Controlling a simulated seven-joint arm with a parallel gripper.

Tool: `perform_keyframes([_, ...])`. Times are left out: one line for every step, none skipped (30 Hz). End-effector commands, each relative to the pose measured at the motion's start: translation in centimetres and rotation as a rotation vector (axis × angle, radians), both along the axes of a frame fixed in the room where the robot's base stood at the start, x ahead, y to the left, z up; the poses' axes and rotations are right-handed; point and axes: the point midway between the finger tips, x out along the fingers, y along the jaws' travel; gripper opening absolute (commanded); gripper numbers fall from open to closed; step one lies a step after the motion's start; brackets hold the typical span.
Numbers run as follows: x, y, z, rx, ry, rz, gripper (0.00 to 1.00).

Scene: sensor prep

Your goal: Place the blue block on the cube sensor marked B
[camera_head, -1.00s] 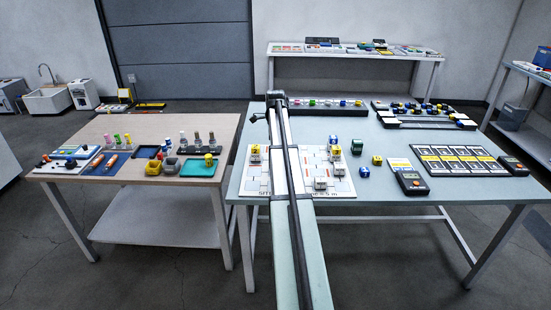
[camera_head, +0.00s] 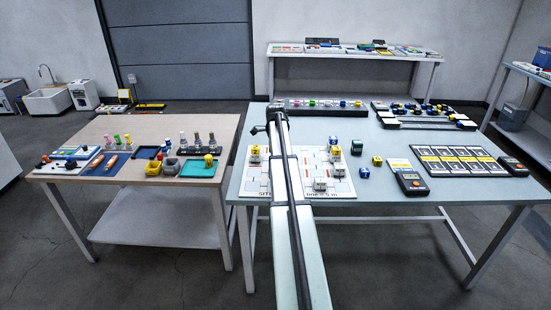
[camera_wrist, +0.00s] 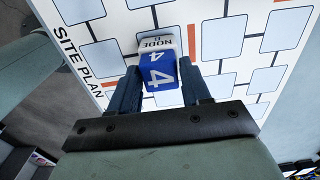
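In the wrist view, the blue block (camera_wrist: 160,75), with white 4s on its faces, sits between the two fingers of my gripper (camera_wrist: 160,70). The fingers appear to press its sides. A white cube sensor (camera_wrist: 156,44) with NODE lettering shows just beyond and under the block; its letter is upside down and too small to read surely. I cannot tell whether block and cube touch. In the head view my arm hides the block and the gripper fingers. The site plan board (camera_head: 256,185) lies under my arm, with other small cubes (camera_head: 320,184) on it.
Right of the board on the table (camera_head: 375,205) are a green block (camera_head: 357,147), a yellow block (camera_head: 377,161), a blue block (camera_head: 365,173) and a handheld meter (camera_head: 411,183). A strip of coloured pieces (camera_head: 325,104) lies behind.

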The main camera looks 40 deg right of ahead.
Motion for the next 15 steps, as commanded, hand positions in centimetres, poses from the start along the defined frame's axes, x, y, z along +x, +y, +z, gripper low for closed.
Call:
perform_keyframes([0.00, 0.00, 0.01, 0.000, 0.000, 0.000, 0.53])
perform_keyframes([0.00, 0.00, 0.02, 0.000, 0.000, 0.000, 0.56])
perform_keyframes([0.00, 0.00, 0.02, 0.000, 0.000, 0.000, 0.59])
perform_keyframes([0.00, 0.00, 0.02, 0.000, 0.000, 0.000, 0.62])
perform_keyframes([0.00, 0.00, 0.02, 0.000, 0.000, 0.000, 0.65])
perform_keyframes([0.00, 0.00, 0.02, 0.000, 0.000, 0.000, 0.65])
perform_keyframes([-0.01, 0.01, 0.03, 0.000, 0.000, 0.000, 0.65])
perform_keyframes([-0.01, 0.01, 0.03, 0.000, 0.000, 0.000, 0.65])
perform_keyframes([-0.01, 0.01, 0.03, 0.000, 0.000, 0.000, 0.65])
perform_keyframes([-0.01, 0.01, 0.03, 0.000, 0.000, 0.000, 0.65])
perform_keyframes([0.00, 0.00, 0.04, 0.000, 0.000, 0.000, 0.65])
perform_keyframes([0.00, 0.00, 0.08, 0.000, 0.000, 0.000, 0.65])
perform_keyframes([0.01, -0.01, 0.16, 0.000, 0.000, 0.000, 0.65])
perform_keyframes([0.01, -0.01, 0.28, 0.000, 0.000, 0.000, 0.65])
perform_keyframes([0.01, -0.01, 0.53, -0.001, -0.001, 0.000, 0.65])
